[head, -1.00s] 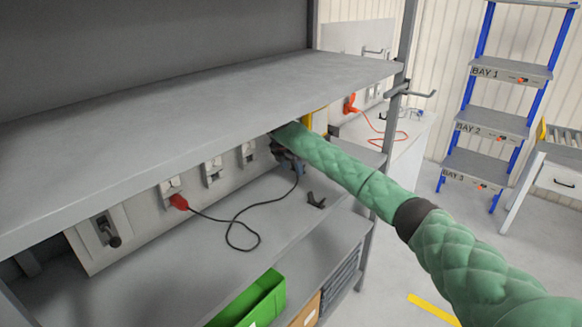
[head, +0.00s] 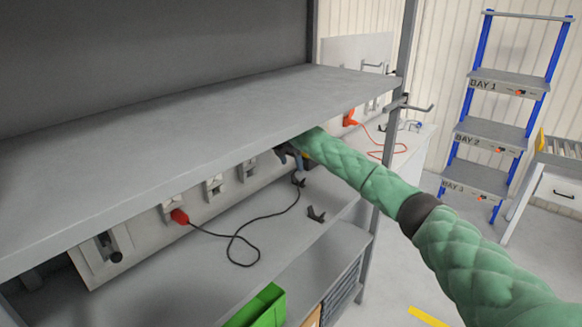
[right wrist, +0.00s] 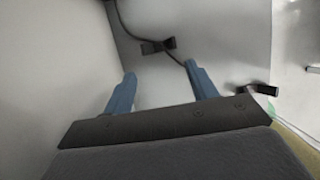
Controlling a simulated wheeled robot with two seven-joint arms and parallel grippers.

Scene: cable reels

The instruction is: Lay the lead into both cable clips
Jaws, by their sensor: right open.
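The black lead (head: 232,236) runs from a red plug (head: 179,216) across the lower shelf to the near clip (head: 298,180). In the right wrist view the lead (right wrist: 129,28) crosses this dark clip (right wrist: 158,46) and runs on toward one fingertip; how deep it sits is unclear. The far clip (head: 316,214) stands apart with no lead seen in it; it also shows in the right wrist view (right wrist: 258,90). My right gripper (head: 292,156) is under the upper shelf, above the near clip. Its blue fingers (right wrist: 160,70) are apart and empty. My left gripper is out of view.
The upper shelf (head: 200,115) hangs low over my right forearm. A panel with several sockets and switches (head: 100,247) lines the back. A shelf post (head: 372,225) stands just right of the clips. A green bin (head: 262,305) sits below.

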